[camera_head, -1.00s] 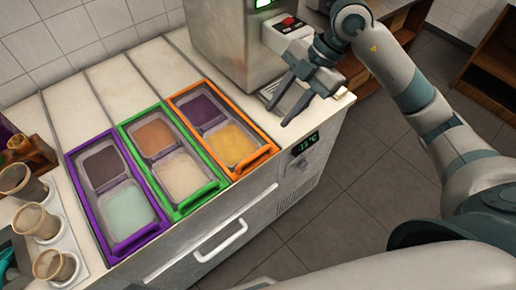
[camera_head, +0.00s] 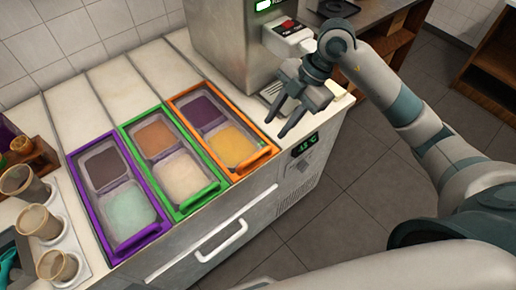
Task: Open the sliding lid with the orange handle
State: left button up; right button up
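The lid with the orange frame (camera_head: 184,129) lies shut over its bin on the freezer counter. It is the rightmost of three framed lids. Its orange handle (camera_head: 254,162) is at the near end. Through the clear lid a purple topping (camera_head: 202,112) and a yellow topping (camera_head: 231,147) show. My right gripper (camera_head: 274,128) is just right of the orange lid, above the counter, with its two fingers apart and nothing between them. It does not touch the handle. A small part of something teal (camera_head: 8,262) shows at the lower left edge; I cannot tell whether it is my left gripper.
A green-framed lid (camera_head: 204,204) and a purple-framed lid (camera_head: 138,243) lie to the left. A dispenser machine (camera_head: 222,45) stands behind. Cups (camera_head: 38,222) stand in a holder at the left. A white drawer handle (camera_head: 221,241) sticks out of the freezer front.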

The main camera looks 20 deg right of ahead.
aim_at(255, 156)
jog(key=p+x, duration=0.3)
jog(key=x, duration=0.9)
jog(key=shift+a+f, duration=0.15)
jog(key=shift+f, duration=0.2)
grip_shut()
